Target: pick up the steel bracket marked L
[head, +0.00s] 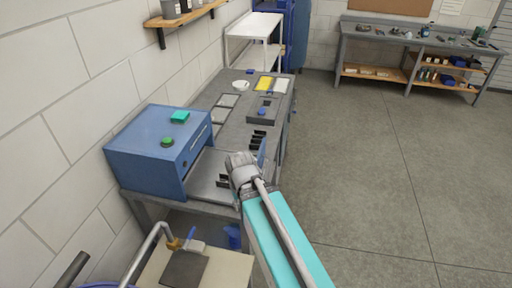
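My arm reaches in from the lower right. My gripper (240,160) is at its end, above the grey workbench (232,133), just right of a blue box-shaped machine. The view is too small and the wrist too much in the way to show whether the fingers are open or shut, or what is between them. Several small dark pieces (258,134) stand in a row on the bench just beyond my gripper. Another dark piece (223,181) is just in front of it. No letter L can be read, so I cannot tell which, if any, is the bracket.
The blue machine (150,150) with a green button fills the bench's left side, by the wall. A cart top (225,270) is in front. The floor at right is clear.

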